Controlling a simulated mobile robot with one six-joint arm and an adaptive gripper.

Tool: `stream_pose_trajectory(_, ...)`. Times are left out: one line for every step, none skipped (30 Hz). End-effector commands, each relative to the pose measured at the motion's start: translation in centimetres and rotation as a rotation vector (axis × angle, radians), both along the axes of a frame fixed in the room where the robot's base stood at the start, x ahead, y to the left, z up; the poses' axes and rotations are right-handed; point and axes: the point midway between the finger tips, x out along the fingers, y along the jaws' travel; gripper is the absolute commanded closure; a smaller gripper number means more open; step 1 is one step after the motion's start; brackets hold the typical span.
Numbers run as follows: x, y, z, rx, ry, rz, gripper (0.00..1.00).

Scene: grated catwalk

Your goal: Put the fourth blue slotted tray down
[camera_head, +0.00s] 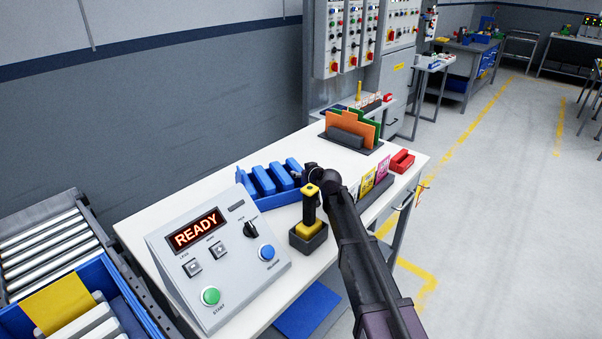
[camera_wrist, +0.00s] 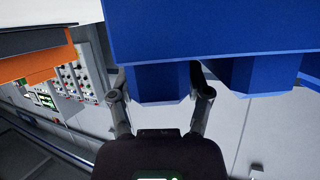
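The blue slotted tray (camera_head: 262,199), with several raised blue blocks in a row, is at the white table, behind the control box. In the wrist view the tray (camera_wrist: 210,30) fills the top, with two blue blocks showing below its broad edge. My gripper (camera_head: 308,174) is at the tray's right end. In the wrist view my gripper (camera_wrist: 162,97) has its fingers on both sides of one blue block, seemingly against it. The tray sits at or very near the tabletop; I cannot tell whether it touches. My gripper partly hides its right end.
A grey control box (camera_head: 222,256) reading READY stands in front of the tray. A yellow-and-black tool (camera_head: 309,208) in a dark holder is close to my arm. Folders (camera_head: 350,132), coloured cards (camera_head: 375,178) and a red bin (camera_head: 401,161) stand farther right. A roller conveyor (camera_head: 45,245) is left.

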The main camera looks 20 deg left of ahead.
Motion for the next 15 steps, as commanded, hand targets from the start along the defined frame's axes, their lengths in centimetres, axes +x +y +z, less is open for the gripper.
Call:
stream_pose_trajectory(0.01,-0.01,0.02,0.0,0.0,0.0,0.15)
stream_pose_trajectory(0.01,-0.01,0.02,0.0,0.0,0.0,0.15)
stream_pose_trajectory(0.01,-0.01,0.02,0.0,0.0,0.0,0.15)
stream_pose_trajectory(0.01,-0.01,0.02,0.0,0.0,0.0,0.15)
stream_pose_trajectory(0.01,-0.01,0.02,0.0,0.0,0.0,0.15)
stream_pose_trajectory(0.01,-0.02,0.02,0.0,0.0,0.0,0.15)
stream_pose_trajectory(0.01,-0.02,0.02,0.0,0.0,0.0,0.15)
stream_pose_trajectory(0.01,-0.02,0.02,0.0,0.0,0.0,0.15)
stream_pose_trajectory(0.01,-0.02,0.02,0.0,0.0,0.0,0.15)
stream_pose_trajectory(0.01,-0.02,0.02,0.0,0.0,0.0,0.15)
stream_pose_trajectory(0.01,-0.02,0.03,0.0,0.0,0.0,0.15)
stream_pose_trajectory(0.01,-0.02,0.05,0.0,0.0,0.0,0.15)
stream_pose_trajectory(0.01,-0.02,0.08,0.0,0.0,0.0,0.15)
stream_pose_trajectory(0.01,-0.03,0.12,0.0,0.0,0.0,0.15)
stream_pose_trajectory(0.01,-0.03,0.2,0.0,0.0,0.0,0.15)
